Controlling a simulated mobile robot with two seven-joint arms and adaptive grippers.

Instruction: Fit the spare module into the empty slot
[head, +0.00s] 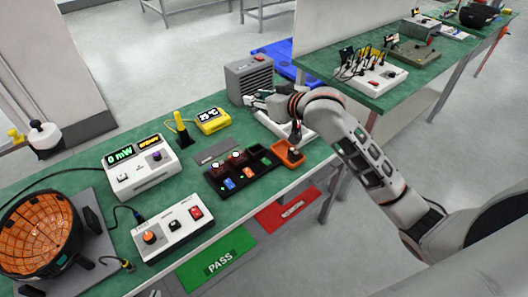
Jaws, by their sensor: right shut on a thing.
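The black rack (212,180) lies on the green bench in the middle of the head view. Modules with blue (229,184) and orange (248,172) faces show in its front part. Its right part shows dark, green-marked places; I cannot tell which slot is empty. A small orange tray (301,161) stands against the rack's right end. My right gripper (294,147) points down at this tray, shut on a small dark thing that seems to be the spare module. The fingers hide most of it, and I cannot tell whether it touches the tray. My left gripper is not in view.
A grey box (249,78) and a yellow meter (212,120) stand behind the rack. A power meter (140,172) and a switch box (172,228) stand left.

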